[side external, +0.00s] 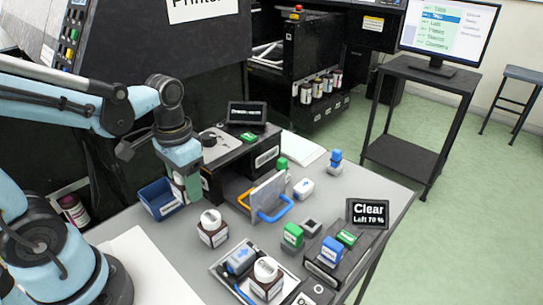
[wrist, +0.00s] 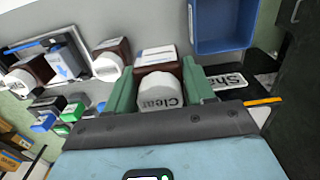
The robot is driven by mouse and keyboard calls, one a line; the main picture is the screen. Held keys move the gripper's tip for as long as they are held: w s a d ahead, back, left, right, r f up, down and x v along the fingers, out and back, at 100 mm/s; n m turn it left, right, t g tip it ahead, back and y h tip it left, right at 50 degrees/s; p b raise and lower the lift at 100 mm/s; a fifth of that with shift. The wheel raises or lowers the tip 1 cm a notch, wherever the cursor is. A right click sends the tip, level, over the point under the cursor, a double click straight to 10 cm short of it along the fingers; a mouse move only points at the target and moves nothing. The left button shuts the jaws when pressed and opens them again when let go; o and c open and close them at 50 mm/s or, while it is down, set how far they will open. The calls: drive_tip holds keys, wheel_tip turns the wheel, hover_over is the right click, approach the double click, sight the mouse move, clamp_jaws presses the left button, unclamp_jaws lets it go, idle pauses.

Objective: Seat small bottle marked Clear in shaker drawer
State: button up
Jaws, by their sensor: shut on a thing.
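My gripper (side external: 187,187) is above the grey table, beside the black shaker unit (side external: 262,158). In the wrist view its green fingers (wrist: 158,92) are shut on a small bottle with a dark red-brown body and a white cap marked Clear (wrist: 160,93). In the side view the fingers and wrist mostly hide this bottle. A white label reading "Sha" (wrist: 228,82) shows right of the fingers in the wrist view.
A blue bin (side external: 160,197) stands left of the gripper. A similar white-capped bottle (side external: 212,227) stands in front; another (side external: 267,273) is on a tray. Switch boxes and a "Clear Left 70 %" sign (side external: 367,213) are at right.

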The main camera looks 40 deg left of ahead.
drive_tip(key=shift+r, duration=1.65)
wheel_tip(320, 180, up, 5)
drive_tip(key=shift+w+f, duration=0.1)
drive_tip(key=shift+f, duration=0.1)
drive_tip(key=w+d+m, duration=0.3)
drive_tip(key=w+m, duration=0.3)
drive_tip(key=m, duration=0.3)
drive_tip(key=w+d+m, duration=0.4)
drive_tip(key=w+m, duration=0.3)
drive_tip(key=m, duration=0.2)
drive_tip(key=shift+s+a+f, duration=0.1)
drive_tip(key=shift+f, duration=3)
drive_tip(key=shift+s+a+f, duration=0.1)
drive_tip(key=shift+f, duration=2.95)
drive_tip(key=shift+f, duration=0.7)
